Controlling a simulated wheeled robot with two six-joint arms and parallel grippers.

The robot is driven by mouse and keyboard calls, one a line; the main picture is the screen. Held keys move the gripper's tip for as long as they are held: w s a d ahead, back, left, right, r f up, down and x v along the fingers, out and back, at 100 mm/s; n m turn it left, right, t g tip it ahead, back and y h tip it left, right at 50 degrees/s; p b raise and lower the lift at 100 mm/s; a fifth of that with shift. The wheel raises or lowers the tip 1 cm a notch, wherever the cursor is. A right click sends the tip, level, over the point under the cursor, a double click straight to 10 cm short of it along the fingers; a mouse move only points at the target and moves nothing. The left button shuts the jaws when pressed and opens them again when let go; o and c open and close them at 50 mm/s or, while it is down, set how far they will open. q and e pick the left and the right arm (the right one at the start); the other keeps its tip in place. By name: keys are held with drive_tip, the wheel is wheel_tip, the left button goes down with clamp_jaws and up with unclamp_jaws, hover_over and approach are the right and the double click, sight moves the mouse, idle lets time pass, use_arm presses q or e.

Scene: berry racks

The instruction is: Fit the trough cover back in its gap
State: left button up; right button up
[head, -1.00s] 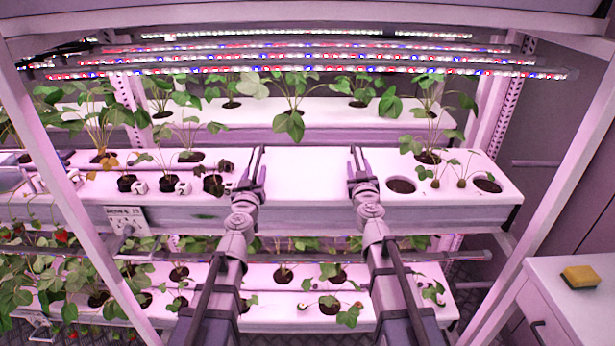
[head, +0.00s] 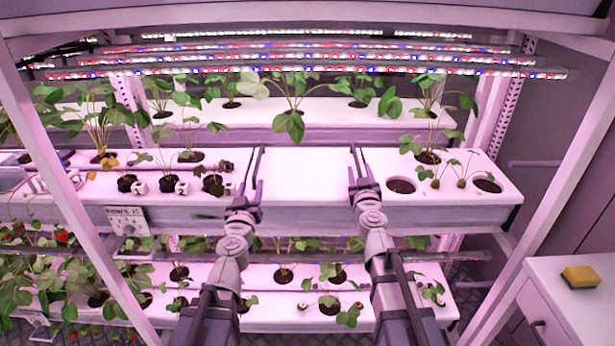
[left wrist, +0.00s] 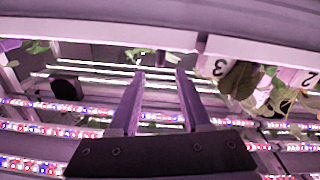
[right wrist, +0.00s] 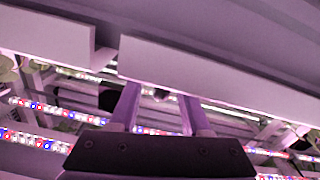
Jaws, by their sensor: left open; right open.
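The trough cover (head: 308,174) is a plain white panel lying in the middle trough row, between the planted part on the left and the part with round holes on the right. I cannot tell whether it is fully seated. My left gripper (head: 255,150) is open at its left end; my right gripper (head: 358,150) is open at its right end. Both seem empty. In the left wrist view the open fingers (left wrist: 160,72) point toward a white panel edge. In the right wrist view the open fingers (right wrist: 158,88) are just below a long pale edge with a break beside it.
Numbered plants (head: 170,184) and a pipe stand left of the cover; empty and planted holes (head: 401,186) are to its right. Light bars (head: 310,60) hang above. A lower planted trough (head: 270,318) lies beneath the arms. A yellow sponge (head: 580,277) sits on a cabinet at right.

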drive_tip(key=s, duration=0.4)
drive_tip(key=shift+s, duration=0.35)
drive_tip(key=shift+w, duration=0.1)
